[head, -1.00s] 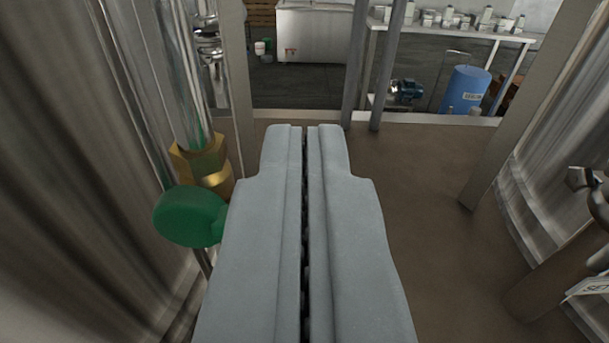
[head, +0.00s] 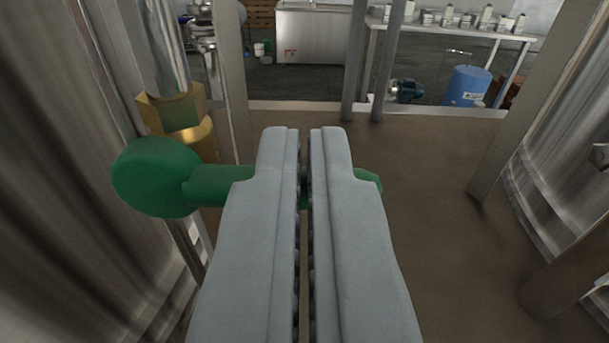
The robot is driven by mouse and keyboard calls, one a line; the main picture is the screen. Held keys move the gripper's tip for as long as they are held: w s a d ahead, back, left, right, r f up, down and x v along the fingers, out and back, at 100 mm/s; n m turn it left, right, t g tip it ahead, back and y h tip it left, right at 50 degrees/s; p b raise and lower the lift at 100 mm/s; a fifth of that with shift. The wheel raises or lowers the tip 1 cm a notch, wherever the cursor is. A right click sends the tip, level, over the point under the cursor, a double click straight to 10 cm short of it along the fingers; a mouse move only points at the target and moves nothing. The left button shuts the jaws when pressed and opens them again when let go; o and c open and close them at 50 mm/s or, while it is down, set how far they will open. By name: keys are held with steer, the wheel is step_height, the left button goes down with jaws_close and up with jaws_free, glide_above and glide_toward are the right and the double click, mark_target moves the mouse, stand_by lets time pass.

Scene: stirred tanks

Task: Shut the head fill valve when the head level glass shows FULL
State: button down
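A valve with a brass body (head: 178,112) stands at the left beside a steel tank wall, under a shiny upright pipe. Its green handle has a round hub (head: 155,177) and a lever (head: 215,186) lying level across the picture to the right. My gripper (head: 304,135) points away from me, its two grey fingers side by side with only a narrow gap. The fingers cover the lever's middle; a bit of green shows in the gap and its tip shows right of them. I cannot tell whether they touch it. No level glass marking FULL can be made out.
Curved steel tank walls stand close at left and right (head: 560,190). Upright posts (head: 362,60) and a slanted post (head: 520,100) stand ahead. The brown floor (head: 430,170) between is clear. Beyond are a blue drum (head: 468,86) and a bench with small items.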

steer(key=shift+w+f, duration=0.1)
steer(key=shift+f, duration=0.25)
steer(key=s+r, duration=0.5)
steer(key=s, duration=0.6)
steer(key=s+d+f+g, duration=0.1)
steer(key=s+d+f, duration=0.1)
steer(key=s+d, duration=0.5)
steer(key=s+d+f+g, duration=0.1)
steer(key=s+d+f, duration=0.2)
steer(key=s+d, duration=0.35)
steer(key=s+d+f, duration=0.3)
steer(key=s, duration=0.4)
steer(key=s+d+f+t, duration=0.1)
steer(key=s+d+f, duration=0.2)
steer(key=s, duration=0.4)
steer(key=s+d+f, duration=0.3)
steer(key=s+d, duration=0.1)
steer(key=s, duration=0.2)
steer(key=shift+s+t+y, duration=0.3)
steer(key=shift+s+t, duration=0.1)
steer(key=c, duration=2.2)
jaws_free()
steer(key=shift+f, duration=0.1)
